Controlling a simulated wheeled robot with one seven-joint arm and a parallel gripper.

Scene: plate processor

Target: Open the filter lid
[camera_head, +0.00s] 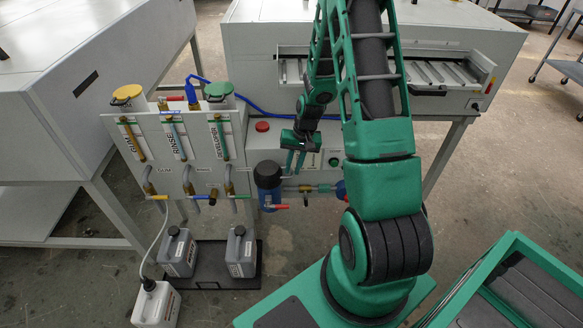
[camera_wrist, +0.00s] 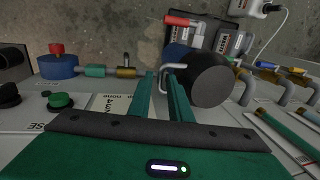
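The filter (camera_head: 268,197) is a blue housing on the front of the grey machine. Its round black lid (camera_head: 267,174) is on top and looks closed; the lid also shows in the wrist view (camera_wrist: 211,82). A pale bent handle (camera_wrist: 165,91) stands out at the lid's left side in the wrist view. My green gripper (camera_head: 295,162) is just right of the lid in the head view. In the wrist view its fingers (camera_wrist: 160,82) are apart, with the tips close to the handle. I cannot tell whether they touch it. Nothing is held.
Pipes with a red lever (camera_head: 278,207) and a blue part (camera_head: 341,190) run beside the filter. A green button (camera_head: 334,162) and a red button (camera_head: 262,126) are on the machine. Bottles (camera_head: 178,252) stand on the floor below.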

